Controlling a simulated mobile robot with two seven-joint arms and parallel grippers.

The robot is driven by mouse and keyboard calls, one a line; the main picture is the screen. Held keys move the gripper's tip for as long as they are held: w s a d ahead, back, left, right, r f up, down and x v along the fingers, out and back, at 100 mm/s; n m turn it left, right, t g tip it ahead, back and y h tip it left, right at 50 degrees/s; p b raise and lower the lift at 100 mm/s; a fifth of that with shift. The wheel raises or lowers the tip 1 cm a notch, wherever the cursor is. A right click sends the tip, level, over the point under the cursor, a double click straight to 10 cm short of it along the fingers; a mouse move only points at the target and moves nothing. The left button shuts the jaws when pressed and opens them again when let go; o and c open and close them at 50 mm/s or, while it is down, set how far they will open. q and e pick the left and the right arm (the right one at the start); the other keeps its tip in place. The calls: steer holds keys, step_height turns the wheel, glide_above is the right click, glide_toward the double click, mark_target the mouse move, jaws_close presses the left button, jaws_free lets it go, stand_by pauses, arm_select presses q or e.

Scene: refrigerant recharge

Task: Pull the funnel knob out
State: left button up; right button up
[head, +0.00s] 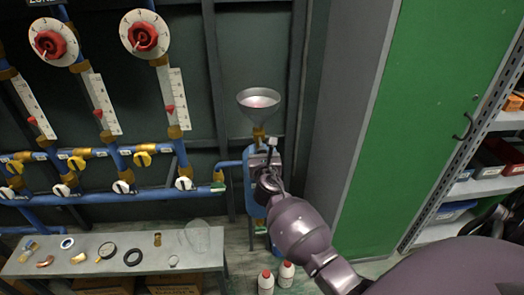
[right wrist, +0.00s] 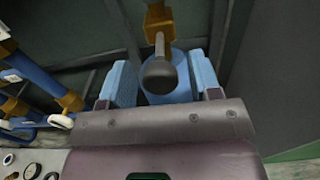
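The grey metal funnel (head: 258,103) sits on a brass fitting (head: 258,133) at the top of a blue pipe in the head view. In the right wrist view, the dark funnel knob (right wrist: 158,74) with its rounded end sticks out from the brass fitting (right wrist: 158,20) toward the camera. My right gripper (head: 263,157) is just below the funnel and largely hides the knob in the head view. In the right wrist view the right gripper (right wrist: 162,80) is open. Its two blue pads stand on either side of the knob, with gaps on both sides. My left gripper is not in view.
Blue pipes with brass fittings, valves and red-knobbed dials (head: 143,36) line the wall at left. A grey bench (head: 118,250) holds several small parts. Two white bottles (head: 266,283) stand on the floor below. A green cabinet door (head: 425,110) and shelves are at right.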

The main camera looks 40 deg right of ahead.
steer(key=p+v, duration=0.1)
steer(key=v, duration=0.9)
steer(key=shift+s+a, duration=0.25)
stand_by(0.3)
